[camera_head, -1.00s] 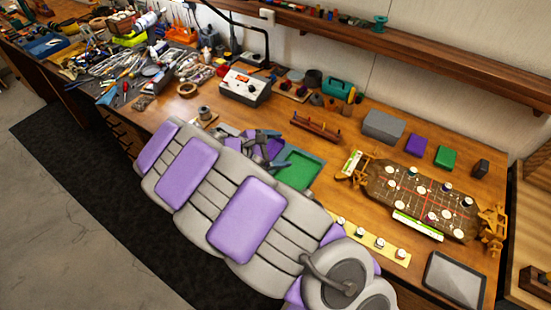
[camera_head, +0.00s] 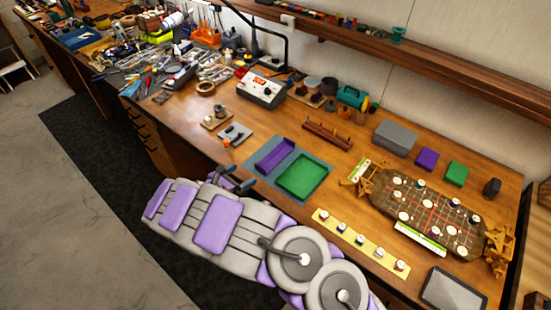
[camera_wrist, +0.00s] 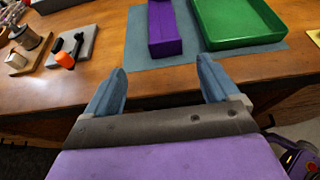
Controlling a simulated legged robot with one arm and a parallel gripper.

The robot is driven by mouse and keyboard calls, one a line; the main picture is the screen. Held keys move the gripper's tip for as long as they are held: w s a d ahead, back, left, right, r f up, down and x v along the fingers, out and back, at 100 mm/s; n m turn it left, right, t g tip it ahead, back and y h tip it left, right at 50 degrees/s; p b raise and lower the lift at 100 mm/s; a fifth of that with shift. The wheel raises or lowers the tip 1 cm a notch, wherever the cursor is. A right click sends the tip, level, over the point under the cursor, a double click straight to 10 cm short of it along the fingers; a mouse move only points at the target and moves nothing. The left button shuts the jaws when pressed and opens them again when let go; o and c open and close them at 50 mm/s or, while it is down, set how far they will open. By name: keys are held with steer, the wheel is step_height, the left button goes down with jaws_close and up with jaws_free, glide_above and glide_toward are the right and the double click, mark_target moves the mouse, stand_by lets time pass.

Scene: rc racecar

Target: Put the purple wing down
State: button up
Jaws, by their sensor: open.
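The purple wing (camera_head: 274,157) lies on a blue-grey mat (camera_head: 312,205), left of a green tray (camera_head: 303,177). In the wrist view the wing (camera_wrist: 165,35) is a long purple piece beyond my fingertips, beside the green tray (camera_wrist: 240,22). My gripper (camera_head: 237,178) is at the front edge of the bench, on the near side of the mat. In the wrist view its two fingers (camera_wrist: 162,68) are spread wide with nothing between them, and a gap separates them from the wing.
A wooden bench (camera_head: 350,165) holds a grey device with an orange part (camera_head: 234,135) left of the mat. A yellow strip with several knobs (camera_head: 362,242) lies right of it. A peg rack (camera_head: 327,135) stands behind. A grey floor (camera_head: 80,210) lies before the bench.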

mark_target(259, 167)
steer(key=x, duration=0.6)
steer(key=shift+b, duration=0.4)
steer(key=shift+w+d+f, duration=0.25)
steer(key=shift+w+d, duration=0.2)
steer(key=shift+d, duration=0.35)
steer(key=b+x, duration=0.1)
steer(key=x, duration=0.2)
steer(key=shift+w+d+f, duration=0.1)
steer(key=shift+w+f, duration=0.1)
steer(key=shift+w, duration=0.1)
steer(key=shift+w+d+r, duration=0.1)
steer(key=shift+d, duration=0.15)
steer(key=c, duration=1.1)
steer(key=shift+c, duration=0.2)
steer(key=shift+r, duration=0.1)
